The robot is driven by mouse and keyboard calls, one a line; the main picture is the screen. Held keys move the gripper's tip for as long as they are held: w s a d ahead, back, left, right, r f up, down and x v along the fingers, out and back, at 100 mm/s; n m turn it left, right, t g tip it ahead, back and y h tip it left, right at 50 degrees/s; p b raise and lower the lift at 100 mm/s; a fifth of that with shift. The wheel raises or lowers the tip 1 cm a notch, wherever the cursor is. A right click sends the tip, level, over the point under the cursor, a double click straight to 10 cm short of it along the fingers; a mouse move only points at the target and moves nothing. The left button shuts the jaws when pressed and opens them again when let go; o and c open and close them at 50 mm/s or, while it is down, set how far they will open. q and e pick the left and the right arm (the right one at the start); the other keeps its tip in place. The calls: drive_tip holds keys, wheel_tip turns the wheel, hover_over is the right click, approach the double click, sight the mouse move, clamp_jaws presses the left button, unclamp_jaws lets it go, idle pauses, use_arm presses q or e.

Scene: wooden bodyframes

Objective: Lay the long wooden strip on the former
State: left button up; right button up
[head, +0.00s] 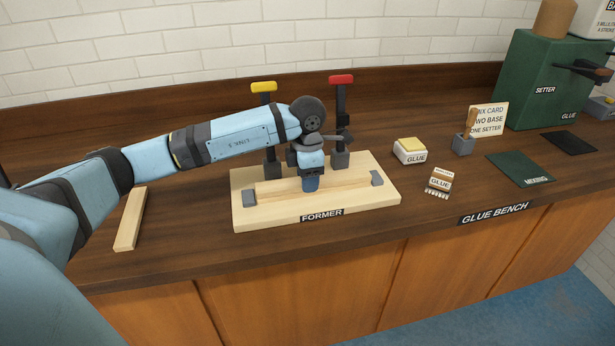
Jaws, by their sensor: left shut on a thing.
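The former (245,216) is a pale wooden board on the bench, with a "FORMER" label on its front edge. A long, pale wooden strip (343,184) lies low along the former, between the two grey end blocks. My left gripper (311,184) comes down over the middle of the former and is shut on this strip, covering its middle. I cannot tell whether the strip rests fully on the board. A second pale wooden strip (130,219) lies on the bench to the left of the former. My right gripper is not in view.
A yellow-topped clamp (264,87) and a red-topped clamp (341,80) stand at the former's back edge, near my arm. Glue containers (410,151), a brush block (463,145), a mixing mat (520,168) and a green setter (545,80) are to the right.

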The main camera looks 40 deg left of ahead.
use_arm(q)
drive_tip(key=o, duration=1)
drive_tip(key=shift+c, duration=0.2)
drive_tip(key=shift+o, duration=0.5)
drive_tip(key=shift+r, duration=0.25)
wheel_tip(320, 180, up, 13)
drive_tip(key=shift+r, duration=0.2)
